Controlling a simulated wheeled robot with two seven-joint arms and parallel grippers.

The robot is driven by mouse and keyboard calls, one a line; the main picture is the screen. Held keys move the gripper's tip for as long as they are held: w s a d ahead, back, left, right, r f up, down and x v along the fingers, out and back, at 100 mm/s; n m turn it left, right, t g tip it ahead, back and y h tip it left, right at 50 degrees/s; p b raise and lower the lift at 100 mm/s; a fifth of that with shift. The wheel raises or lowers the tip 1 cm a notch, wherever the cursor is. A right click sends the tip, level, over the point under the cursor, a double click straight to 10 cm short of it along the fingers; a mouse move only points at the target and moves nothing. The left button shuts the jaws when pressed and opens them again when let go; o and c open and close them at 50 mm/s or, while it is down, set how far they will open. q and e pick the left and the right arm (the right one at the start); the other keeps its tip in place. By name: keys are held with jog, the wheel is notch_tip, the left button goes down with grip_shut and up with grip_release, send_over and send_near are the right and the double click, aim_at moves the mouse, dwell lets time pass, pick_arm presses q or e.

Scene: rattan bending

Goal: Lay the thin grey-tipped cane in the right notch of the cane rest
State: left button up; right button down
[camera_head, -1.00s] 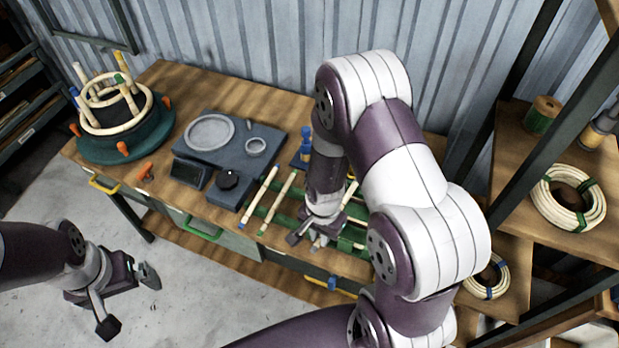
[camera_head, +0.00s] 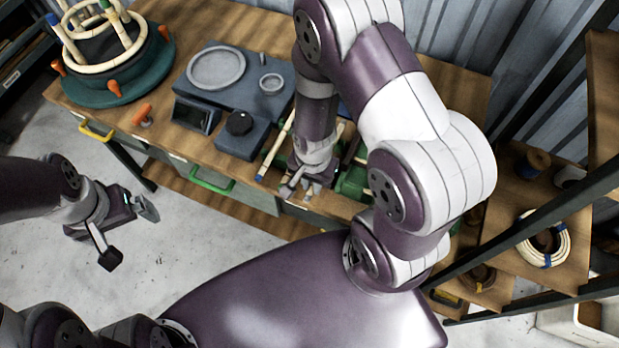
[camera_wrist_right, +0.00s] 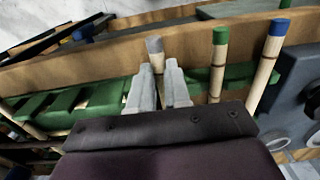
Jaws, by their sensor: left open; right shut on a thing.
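The thin grey-tipped cane (camera_wrist_right: 155,54) is between the fingers of my right gripper (camera_wrist_right: 159,88) in the right wrist view, its grey end sticking out past them. In the head view my right gripper (camera_head: 306,187) is low over the bench's front edge, and the arm hides most of the cane area. The green slatted cane rest (camera_wrist_right: 88,98) shows beside the gripper; it also shows in the head view (camera_head: 352,183). Its notches and any contact with the cane are unclear. My left gripper (camera_head: 126,231) is open and empty, off the bench's front.
A green-tipped cane (camera_wrist_right: 218,68) and a blue-tipped cane (camera_wrist_right: 268,65) lie beside the held one. A grey unit (camera_head: 215,105) with dishes stands left on the bench. A round teal jig (camera_head: 140,80) is at far left. Shelves with cane coils (camera_head: 543,240) stand right.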

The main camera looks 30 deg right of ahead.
jog(key=shift+w+f, duration=0.15)
jog(key=shift+w, duration=0.6)
jog(key=shift+s+f, duration=0.15)
jog(key=shift+s, duration=0.25)
jog(key=c, duration=1.4)
grip_release()
jog(key=shift+s, duration=0.1)
jog(key=shift+c, duration=0.2)
jog(key=o, duration=0.3)
jog(key=shift+o, duration=0.2)
jog(key=shift+w, duration=0.3)
pick_arm(q)
jog(key=shift+w+r+p, duration=0.45)
jog(key=shift+p, duration=0.3)
pick_arm(e)
notch_tip(320, 180, up, 17)
jog(key=n+t, duration=0.1)
jog(key=n, duration=0.9)
jog(key=shift+d, duration=0.25)
